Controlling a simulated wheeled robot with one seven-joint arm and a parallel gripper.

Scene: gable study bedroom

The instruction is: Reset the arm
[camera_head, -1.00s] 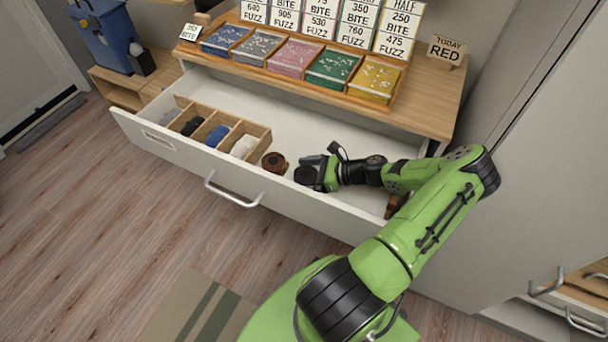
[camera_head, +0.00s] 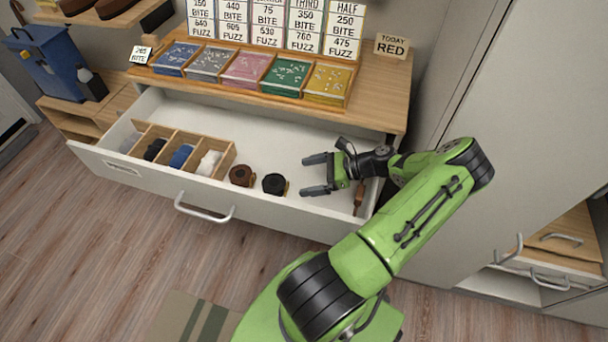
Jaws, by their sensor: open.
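My gripper (camera_head: 318,174) is open and empty, with its two dark fingers apart and pointing left. It is over the right part of the open white drawer (camera_head: 160,182). A black roll (camera_head: 274,184) lies in the drawer to the left of the fingertips, apart from them. A brown roll (camera_head: 241,175) lies just left of the black roll. My green arm reaches in over the drawer's right end from the front.
A wooden divider box (camera_head: 228,160) with dark, blue and white rolled items is in the drawer's left part. A brown item (camera_head: 359,197) lies near its right end. Coloured trays (camera_head: 285,77) and sign cards (camera_head: 266,19) stand on the top above. A tall cabinet (camera_head: 480,110) is at right.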

